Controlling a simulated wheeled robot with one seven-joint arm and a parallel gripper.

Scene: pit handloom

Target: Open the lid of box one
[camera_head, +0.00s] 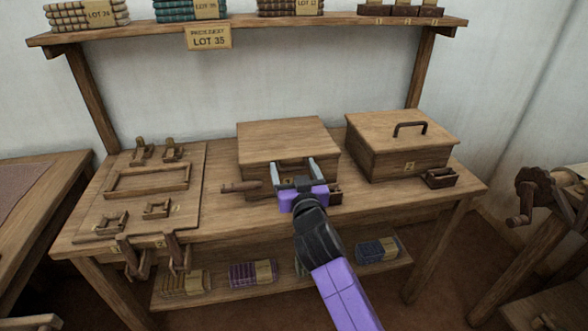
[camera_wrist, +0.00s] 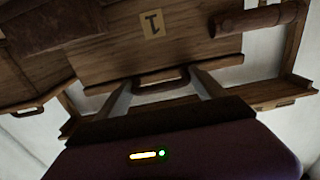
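Box one (camera_head: 288,135) is a wooden box in the middle of the bench, with its flat lid shut. Its front carries a paper label with a "1" (camera_wrist: 151,25), upside down in the wrist view. A dark bar handle (camera_wrist: 162,82) sits near the lid's edge on that side. My gripper (camera_head: 294,168) is at the front of the box, with its two grey fingers apart. In the wrist view the fingers (camera_wrist: 163,85) stand to either side of the handle. I cannot tell whether they touch it.
A second box (camera_head: 400,130) with a lid-top handle stands to the right. A wooden roller (camera_head: 240,187) and a small dark block (camera_head: 441,178) lie near the front. A board with frames and latches (camera_head: 150,185) is at left. A shelf (camera_head: 250,27) with bundles hangs above.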

